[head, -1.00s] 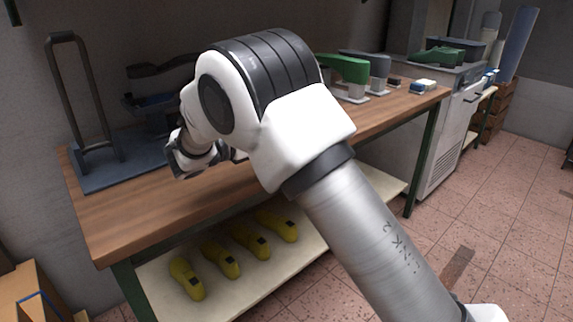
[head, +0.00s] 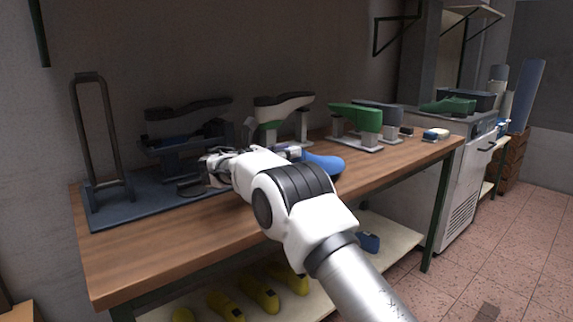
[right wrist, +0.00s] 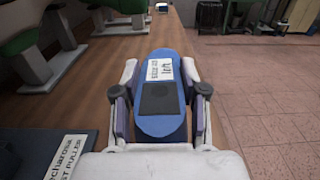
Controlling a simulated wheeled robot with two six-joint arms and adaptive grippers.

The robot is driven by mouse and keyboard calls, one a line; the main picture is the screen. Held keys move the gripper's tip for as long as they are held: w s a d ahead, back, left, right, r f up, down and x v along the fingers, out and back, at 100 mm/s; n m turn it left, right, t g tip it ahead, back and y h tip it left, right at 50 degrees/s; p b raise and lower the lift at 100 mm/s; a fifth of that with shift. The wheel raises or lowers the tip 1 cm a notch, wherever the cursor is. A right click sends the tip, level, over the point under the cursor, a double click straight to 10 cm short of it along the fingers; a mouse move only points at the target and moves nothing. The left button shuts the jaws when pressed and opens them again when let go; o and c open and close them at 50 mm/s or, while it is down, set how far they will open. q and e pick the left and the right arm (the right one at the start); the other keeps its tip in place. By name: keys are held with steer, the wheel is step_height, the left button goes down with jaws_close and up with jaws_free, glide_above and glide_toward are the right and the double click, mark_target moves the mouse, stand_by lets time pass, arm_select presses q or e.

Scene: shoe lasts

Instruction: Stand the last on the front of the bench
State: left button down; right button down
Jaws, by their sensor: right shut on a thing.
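A blue shoe last (right wrist: 155,68) with a dark square patch and a white label is between the fingers of my right gripper (right wrist: 162,102). Those fingers are shut on its two sides. In the head view its rounded blue end (head: 324,163) sticks out to the right of my right gripper (head: 292,151), partly hidden by my wrist. It is over the front part of the wooden bench (head: 160,232); I cannot tell whether it touches the top. My left gripper is not in view.
A blue-grey base plate (head: 118,208) with a dark hoop stands at the bench's left. Stands with green lasts (head: 355,117) line the back. Yellow lasts (head: 258,293) and a blue item (head: 368,242) lie on the lower shelf. The front right of the bench top is clear.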

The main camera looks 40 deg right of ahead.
step_height(320, 180, down, 3)
steer(key=shift+r+b, duration=0.1)
steer(key=shift+b, duration=0.6)
steer(key=shift+f, duration=0.35)
steer(key=shift+r, duration=0.1)
steer(key=c, duration=0.6)
jaws_free()
steer(key=shift+a, duration=0.1)
steer(key=a, duration=0.4)
steer(key=a+p, duration=0.1)
steer(key=a, duration=0.3)
steer(key=s+a, duration=0.1)
steer(key=a, duration=0.2)
steer(key=shift+a+p, duration=0.35)
steer(key=shift+a, duration=0.05)
